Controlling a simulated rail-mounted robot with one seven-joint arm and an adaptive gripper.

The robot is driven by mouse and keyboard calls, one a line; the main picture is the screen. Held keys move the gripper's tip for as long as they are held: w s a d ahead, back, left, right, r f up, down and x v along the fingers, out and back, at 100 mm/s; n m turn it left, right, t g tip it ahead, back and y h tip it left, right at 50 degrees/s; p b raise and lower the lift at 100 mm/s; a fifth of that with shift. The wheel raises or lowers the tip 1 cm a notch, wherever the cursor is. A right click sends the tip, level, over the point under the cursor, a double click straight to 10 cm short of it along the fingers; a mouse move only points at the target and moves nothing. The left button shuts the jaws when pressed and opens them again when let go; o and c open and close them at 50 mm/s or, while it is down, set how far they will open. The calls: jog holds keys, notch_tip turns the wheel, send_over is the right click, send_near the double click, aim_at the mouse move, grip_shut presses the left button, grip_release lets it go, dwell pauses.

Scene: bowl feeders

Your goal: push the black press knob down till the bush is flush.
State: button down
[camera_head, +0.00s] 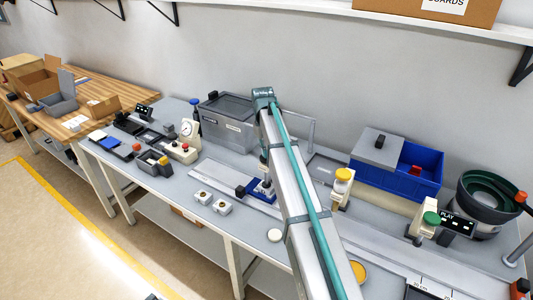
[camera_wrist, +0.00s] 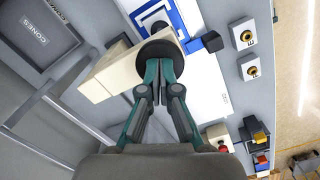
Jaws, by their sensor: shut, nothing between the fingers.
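In the wrist view my gripper (camera_wrist: 159,64) is shut and empty. Its teal fingertips overlap the black press knob (camera_wrist: 157,49), a round black disc on the beige press (camera_wrist: 104,76). I cannot tell whether the tips touch the knob or hover over it. A blue base with a white pattern (camera_wrist: 176,19) shows beyond the press. The bush under the press is hidden. In the head view my arm hides the knob and gripper, and only part of the blue base (camera_head: 254,193) shows beside it.
Two white blocks with brass centres (camera_wrist: 241,34) (camera_wrist: 250,66) lie right of the press in the wrist view. A grey lidded box (camera_head: 228,122) stands behind in the head view. A blue bin (camera_head: 424,170) and a bowl feeder (camera_head: 487,198) stand to the right.

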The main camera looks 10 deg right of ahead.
jog(key=shift+s+f, duration=0.3)
jog(key=shift+f, duration=0.4)
jog(key=w, duration=0.2)
jog(key=w+a+r+p, duration=0.1)
jog(key=shift+w, duration=0.2)
jog(key=shift+a, duration=0.1)
notch_tip(320, 180, up, 12)
jog(key=shift+w, duration=0.45)
